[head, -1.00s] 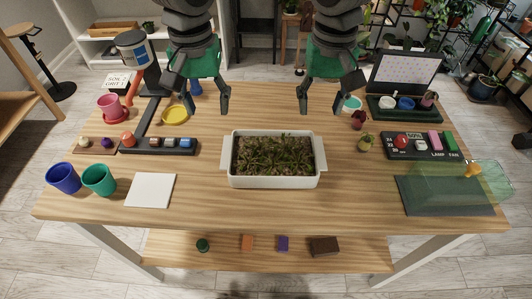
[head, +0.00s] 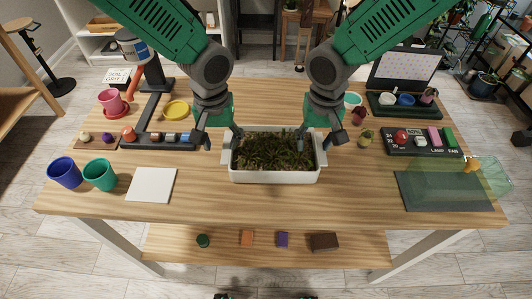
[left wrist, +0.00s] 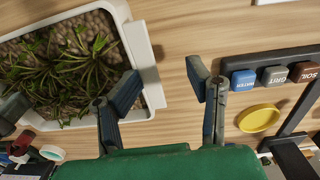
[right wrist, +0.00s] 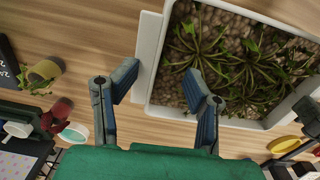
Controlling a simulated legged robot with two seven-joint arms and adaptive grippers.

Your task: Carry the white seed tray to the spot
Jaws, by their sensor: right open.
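The white seed tray (head: 275,176), filled with pebbly soil and green seedlings (head: 270,152), stands flat at the middle of the table. My left gripper (head: 221,139) is open at its left end. In the left wrist view one finger overlaps the tray (left wrist: 150,62) at its rim and the other is outside. My right gripper (head: 313,141) is open at the right end. In the right wrist view one finger is over the soil and the other outside the wall (right wrist: 148,62). Neither gripper has closed on it. I cannot tell which surface is the spot.
A white square (head: 151,185) lies front left beside blue (head: 65,172) and green (head: 100,174) cups. A dark mat (head: 440,195) with a clear green container (head: 485,175) is at the right. A block rail (head: 160,140) and a switch panel (head: 420,142) flank the tray. The table in front is clear.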

